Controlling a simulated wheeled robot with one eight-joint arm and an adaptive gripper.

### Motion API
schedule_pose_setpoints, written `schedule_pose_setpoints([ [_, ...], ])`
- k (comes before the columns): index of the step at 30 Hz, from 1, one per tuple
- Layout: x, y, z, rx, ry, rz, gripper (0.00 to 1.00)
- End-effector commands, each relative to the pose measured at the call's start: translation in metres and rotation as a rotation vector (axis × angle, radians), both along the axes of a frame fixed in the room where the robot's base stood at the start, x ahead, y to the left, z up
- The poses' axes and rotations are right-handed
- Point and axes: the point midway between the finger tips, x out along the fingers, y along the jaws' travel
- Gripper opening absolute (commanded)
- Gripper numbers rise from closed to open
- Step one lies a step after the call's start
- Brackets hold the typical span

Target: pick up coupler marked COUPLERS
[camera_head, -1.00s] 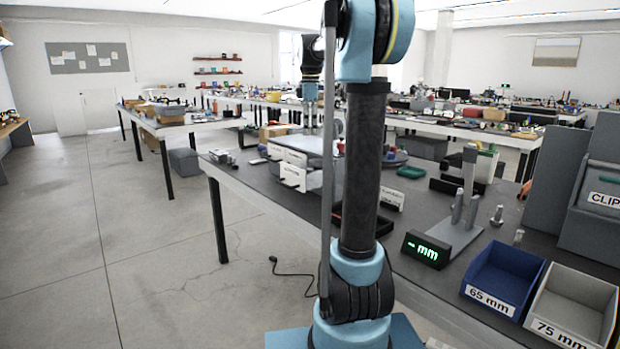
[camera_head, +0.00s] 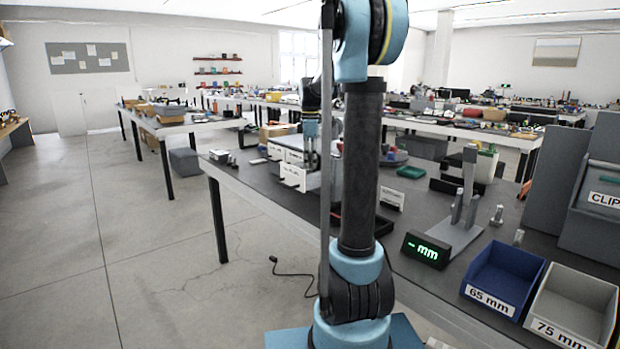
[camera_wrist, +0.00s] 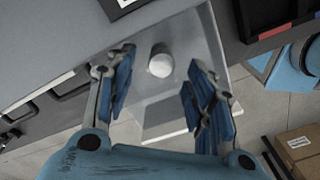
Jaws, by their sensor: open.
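A small pale round-topped piece (camera_wrist: 160,61), which may be the coupler, stands on a light grey plate (camera_wrist: 190,35) in the wrist view. No COUPLERS marking on it can be read. My gripper (camera_wrist: 159,74) is open, with its blue-padded fingers on either side of the piece in that view and nothing held. Whether the fingers are level with the piece or above it, I cannot tell. In the head view the end of my arm hangs over white labelled boxes (camera_head: 292,176) on the dark bench; my column partly hides that area.
A green-lit mm display (camera_head: 426,250) and a grey stand (camera_head: 465,205) are on the bench. A blue 65 mm bin (camera_head: 490,296) and a grey 75 mm bin (camera_head: 568,326) are at right. The wrist view shows a dark tray (camera_wrist: 262,36) at upper right and floor below.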

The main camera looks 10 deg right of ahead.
Motion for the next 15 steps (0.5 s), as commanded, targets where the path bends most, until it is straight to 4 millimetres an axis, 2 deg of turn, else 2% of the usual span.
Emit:
schedule_pose_setpoints([
  [9, -0.001, -0.001, -0.038, 0.000, 0.000, 0.000, 0.49],
  [15, -0.001, -0.001, -0.049, 0.000, 0.000, 0.000, 0.49],
])
